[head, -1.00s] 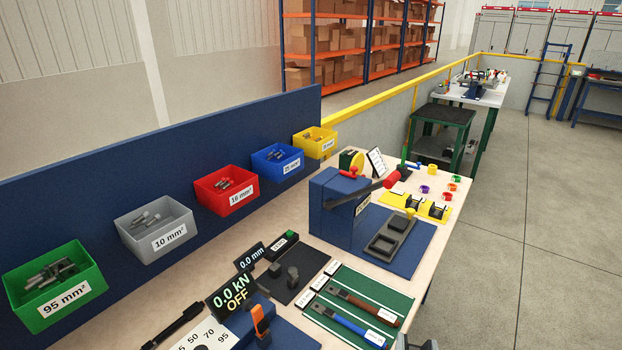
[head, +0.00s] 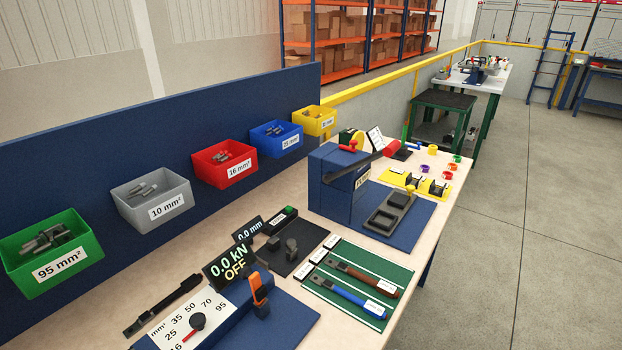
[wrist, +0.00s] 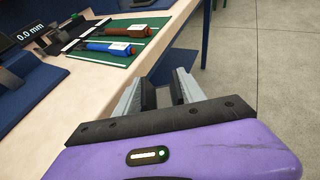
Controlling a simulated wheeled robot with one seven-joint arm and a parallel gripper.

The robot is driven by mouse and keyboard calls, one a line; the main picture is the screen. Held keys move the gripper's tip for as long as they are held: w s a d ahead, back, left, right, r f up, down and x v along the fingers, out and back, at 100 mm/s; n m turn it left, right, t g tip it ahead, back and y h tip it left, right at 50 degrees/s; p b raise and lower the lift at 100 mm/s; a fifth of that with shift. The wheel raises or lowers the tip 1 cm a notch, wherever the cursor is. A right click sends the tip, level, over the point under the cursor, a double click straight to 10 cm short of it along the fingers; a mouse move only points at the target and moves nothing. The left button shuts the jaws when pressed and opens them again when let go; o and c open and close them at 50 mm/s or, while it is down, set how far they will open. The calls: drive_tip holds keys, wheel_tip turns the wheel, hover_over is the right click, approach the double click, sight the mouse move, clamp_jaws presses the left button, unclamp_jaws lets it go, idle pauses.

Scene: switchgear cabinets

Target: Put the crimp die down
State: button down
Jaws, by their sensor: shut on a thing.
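My gripper (wrist: 163,92) shows in the wrist view, its two grey fingers with dark inner pads reaching forward past the table's front edge, over the floor side. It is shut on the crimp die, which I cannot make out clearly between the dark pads. My gripper is out of the head view. In the head view, a dark grey two-pocket die tray (head: 371,227) lies on a blue mat (head: 426,224) beside the blue press (head: 333,190). Its far pocket has a dark block; its near pocket looks empty.
A green mat (head: 343,301) with a brown-handled and a blue-handled tool lies near the front edge; it also shows in the wrist view (wrist: 112,58). A force display (head: 231,263) and dial panel (head: 190,322) stand nearer. Labelled bins (head: 225,165) line the back panel.

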drive_tip(key=f, duration=0.2)
drive_tip(key=shift+s+f+y+b, duration=0.25)
drive_tip(key=shift+f+y+b, duration=0.05)
drive_tip(key=shift+b, duration=0.05)
drive_tip(key=shift+s+a+f+n, duration=0.1)
drive_tip(key=shift+f+n, duration=0.2)
drive_tip(key=shift+a, duration=0.6)
drive_tip(key=s+f, duration=0.4)
drive_tip(key=f, duration=0.1)
drive_tip(key=shift+s+d+f, duration=0.15)
drive_tip(key=shift+s+f, duration=0.15)
drive_tip(key=shift+f, duration=0.1)
